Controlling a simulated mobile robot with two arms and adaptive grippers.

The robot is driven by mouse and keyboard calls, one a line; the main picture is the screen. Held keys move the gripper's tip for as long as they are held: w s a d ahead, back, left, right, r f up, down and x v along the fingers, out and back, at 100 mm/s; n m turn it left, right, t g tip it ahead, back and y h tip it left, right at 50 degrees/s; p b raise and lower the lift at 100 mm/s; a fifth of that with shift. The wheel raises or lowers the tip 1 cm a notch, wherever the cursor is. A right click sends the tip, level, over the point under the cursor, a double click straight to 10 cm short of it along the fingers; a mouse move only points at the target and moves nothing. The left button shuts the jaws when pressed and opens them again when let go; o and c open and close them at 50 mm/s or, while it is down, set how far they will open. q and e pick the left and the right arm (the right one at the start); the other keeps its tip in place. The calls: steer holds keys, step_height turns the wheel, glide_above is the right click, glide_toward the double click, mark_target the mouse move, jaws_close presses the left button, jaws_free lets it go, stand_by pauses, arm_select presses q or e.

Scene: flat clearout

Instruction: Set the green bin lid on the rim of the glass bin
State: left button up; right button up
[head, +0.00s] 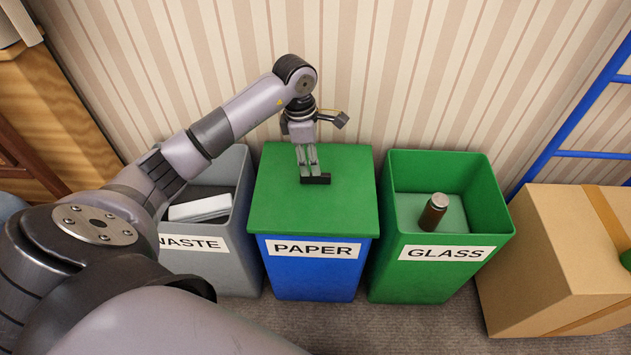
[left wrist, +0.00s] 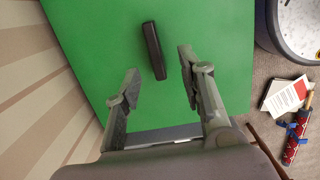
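The green bin lid (head: 345,213) lies flat on top of the blue paper bin (head: 311,278). It fills much of the left wrist view (left wrist: 90,40). Its dark bar handle (head: 316,179) stands near the lid's middle and also shows in the left wrist view (left wrist: 153,50). My left gripper (head: 309,168) is above the lid, close to the handle. In the left wrist view its fingers (left wrist: 160,76) are apart, with the handle ahead of the gap and nothing held. The green glass bin (head: 436,281) stands open just right of the paper bin. My right gripper is not in view.
A brown bottle (head: 432,213) is inside the glass bin. The grey waste bin (head: 232,262) stands left, holding a pale item (head: 200,208). A cardboard box (head: 555,255) and a blue ladder (head: 585,110) are at right. The striped wall (head: 420,75) is close behind the bins.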

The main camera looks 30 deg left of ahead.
mark_target(316, 181)
arm_select(q)
steer(key=f, duration=0.4)
steer(key=w+f+b, duration=0.1)
steer(key=shift+d+f, duration=0.35)
steer(key=shift+f, duration=0.55)
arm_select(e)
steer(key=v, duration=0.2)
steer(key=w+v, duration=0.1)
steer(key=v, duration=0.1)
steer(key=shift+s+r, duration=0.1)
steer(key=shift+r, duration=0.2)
arm_select(q)
steer(key=shift+c, duration=0.3)
jaws_close()
steer(key=shift+w, duration=0.1)
